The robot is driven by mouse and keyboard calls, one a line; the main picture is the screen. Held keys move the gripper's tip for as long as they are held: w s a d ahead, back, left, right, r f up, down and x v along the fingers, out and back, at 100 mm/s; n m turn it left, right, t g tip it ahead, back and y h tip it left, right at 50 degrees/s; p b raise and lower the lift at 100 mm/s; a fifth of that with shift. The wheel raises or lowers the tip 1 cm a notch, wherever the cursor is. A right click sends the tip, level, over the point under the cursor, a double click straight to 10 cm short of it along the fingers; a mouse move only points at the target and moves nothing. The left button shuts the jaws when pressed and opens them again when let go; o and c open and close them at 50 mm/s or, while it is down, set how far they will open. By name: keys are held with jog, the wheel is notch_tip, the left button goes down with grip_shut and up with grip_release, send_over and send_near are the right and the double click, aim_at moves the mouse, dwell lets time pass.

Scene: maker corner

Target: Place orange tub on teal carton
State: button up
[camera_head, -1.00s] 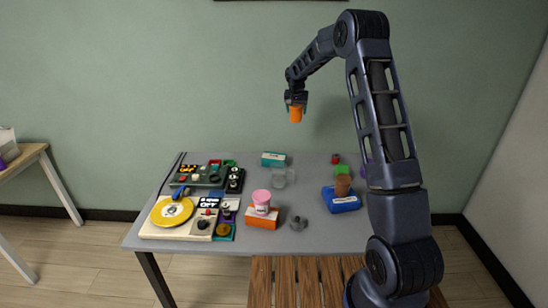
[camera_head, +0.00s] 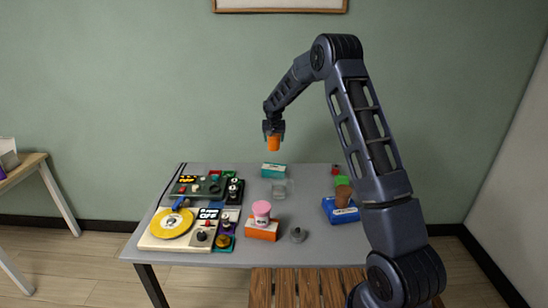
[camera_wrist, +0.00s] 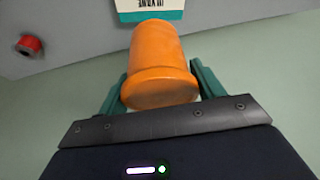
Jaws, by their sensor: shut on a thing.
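The orange tub (camera_head: 273,143) is held in my gripper (camera_head: 273,133), which is shut on it above the back of the table. In the wrist view the orange tub (camera_wrist: 160,65) sits between the two teal fingers of my gripper (camera_wrist: 160,88). The teal carton (camera_head: 273,170) lies on the table near its back edge, below the tub in the head view. The tub is apart from the carton in the head view.
A pink tub (camera_head: 261,209) stands on an orange box (camera_head: 262,231). A brown cup (camera_head: 342,196) is on a blue box (camera_head: 340,211). Control panels (camera_head: 205,226) fill the left side.

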notch_tip(320, 180, down, 10)
jog(key=shift+f, duration=0.1)
dwell(0.4)
jog(key=shift+f, duration=0.15)
jog(key=o, duration=1.3)
jog(key=shift+o, duration=0.2)
